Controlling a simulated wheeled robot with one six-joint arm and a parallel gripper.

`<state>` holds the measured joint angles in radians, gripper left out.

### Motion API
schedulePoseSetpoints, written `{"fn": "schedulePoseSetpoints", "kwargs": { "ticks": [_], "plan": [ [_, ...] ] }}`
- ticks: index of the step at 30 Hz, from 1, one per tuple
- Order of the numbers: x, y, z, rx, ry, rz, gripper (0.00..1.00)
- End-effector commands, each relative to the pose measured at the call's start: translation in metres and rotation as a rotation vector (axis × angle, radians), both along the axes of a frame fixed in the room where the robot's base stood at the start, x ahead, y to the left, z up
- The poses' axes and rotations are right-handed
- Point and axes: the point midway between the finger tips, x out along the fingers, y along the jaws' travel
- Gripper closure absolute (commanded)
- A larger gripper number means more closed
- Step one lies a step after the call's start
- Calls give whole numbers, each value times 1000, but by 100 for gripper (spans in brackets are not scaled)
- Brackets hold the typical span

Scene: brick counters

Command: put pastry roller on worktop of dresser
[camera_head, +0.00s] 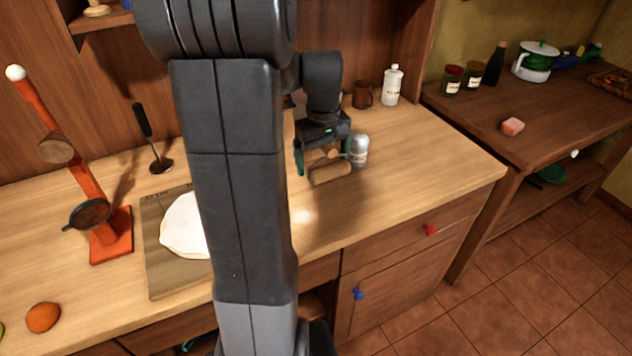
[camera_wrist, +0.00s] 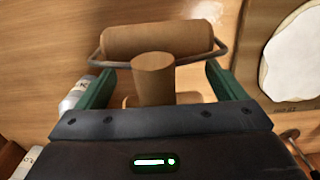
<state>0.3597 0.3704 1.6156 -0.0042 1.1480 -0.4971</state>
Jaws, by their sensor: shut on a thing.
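The pastry roller (camera_head: 330,171) is a light wooden cylinder on a metal wire frame with a wooden handle. My gripper (camera_head: 322,158) is shut on it at the handle side, over the worktop of the dresser (camera_head: 420,165). In the wrist view the roller (camera_wrist: 158,38) lies across the top, with the handle (camera_wrist: 153,78) between my green fingers (camera_wrist: 158,90). The roller is at or just above the wood; I cannot tell whether it touches. My arm hides the middle of the worktop in the head view.
A grey-capped shaker (camera_head: 360,150) stands right beside the roller. A white bottle (camera_head: 392,85) and a brown mug (camera_head: 362,95) stand behind. A board (camera_head: 165,275) with dough (camera_head: 184,228) lies left, near an orange stand (camera_head: 110,235). The worktop's right front is clear.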

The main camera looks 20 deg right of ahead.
Motion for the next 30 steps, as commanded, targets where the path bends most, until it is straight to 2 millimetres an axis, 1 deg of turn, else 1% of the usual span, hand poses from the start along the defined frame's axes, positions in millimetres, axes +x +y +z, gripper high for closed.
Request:
{"fn": "schedulePoseSetpoints", "kwargs": {
  "ticks": [3, 6, 11, 18, 21, 27, 30],
  "plan": [
    [-1, 0, -24, 2, 6, 0, 41],
    [-1, 0, -41, 2, 5, 0, 41],
    [-1, 0, -57, 1, 3, 0, 41],
    [-1, 0, -89, 1, 4, 0, 41],
    [-1, 0, -93, 1, 2, 0, 41],
    [0, 0, -93, 0, 1, 0, 41],
    [0, 0, -96, 1, 1, 0, 41]
  ]
}}
